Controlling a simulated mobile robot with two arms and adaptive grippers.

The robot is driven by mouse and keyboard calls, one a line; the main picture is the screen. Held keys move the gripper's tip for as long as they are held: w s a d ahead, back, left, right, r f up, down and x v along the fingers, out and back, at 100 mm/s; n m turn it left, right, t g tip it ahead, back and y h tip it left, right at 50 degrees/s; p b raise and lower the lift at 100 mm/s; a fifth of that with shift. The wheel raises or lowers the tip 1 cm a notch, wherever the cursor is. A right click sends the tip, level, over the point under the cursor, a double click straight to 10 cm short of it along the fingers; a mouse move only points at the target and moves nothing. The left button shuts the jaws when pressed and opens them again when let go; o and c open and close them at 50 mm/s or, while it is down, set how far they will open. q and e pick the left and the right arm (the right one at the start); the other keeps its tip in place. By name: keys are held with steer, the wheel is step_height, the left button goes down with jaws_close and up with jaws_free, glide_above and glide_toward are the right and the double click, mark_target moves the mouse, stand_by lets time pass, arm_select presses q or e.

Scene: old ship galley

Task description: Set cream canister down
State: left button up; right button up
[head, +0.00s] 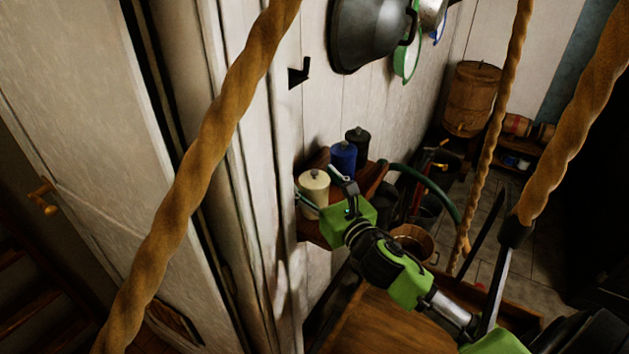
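The cream canister (314,187), with a lid and a small dark knob, is upright at the near left end of a small wooden wall shelf (373,181). My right gripper (318,190) reaches in from the lower right, with its two fingers on either side of the canister. It looks shut on it. The gripper hides part of the canister's base and of the shelf, so I cannot tell whether the base touches the wood. My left gripper is not in view.
A blue canister (343,157) and a black canister (358,142) stand behind the cream one along the shelf. A large dark pan (368,35) hangs on the wall above. Twisted ropes (212,150) cross the foreground. A bucket (412,241) stands below.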

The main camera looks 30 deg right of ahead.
steer(key=s+b, duration=0.3)
steer(key=s, duration=0.7)
steer(key=shift+s, duration=0.2)
steer(key=shift+s+r, duration=0.15)
steer(key=shift+s, duration=0.7)
